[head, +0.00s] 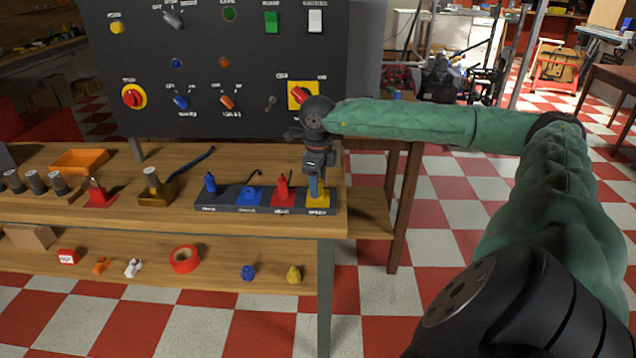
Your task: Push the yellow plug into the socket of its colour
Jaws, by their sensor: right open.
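A dark socket strip (262,210) lies along the front right edge of the wooden bench. The yellow socket (319,199) is at its right end. My right gripper (316,190) is open and points down directly over the yellow socket, its fingers covering part of it. I cannot make out a yellow plug at the socket; the fingers hide that spot. A red plug (283,186) stands in the red socket (276,200). My left gripper is not in view.
A dark control panel (220,75) with knobs and lamps rises behind the bench. An orange tray (80,160), a brass block (157,192) and several metal cylinders stand left. The lower shelf holds a tape roll (185,259), a blue piece (248,273) and a yellow piece (294,274).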

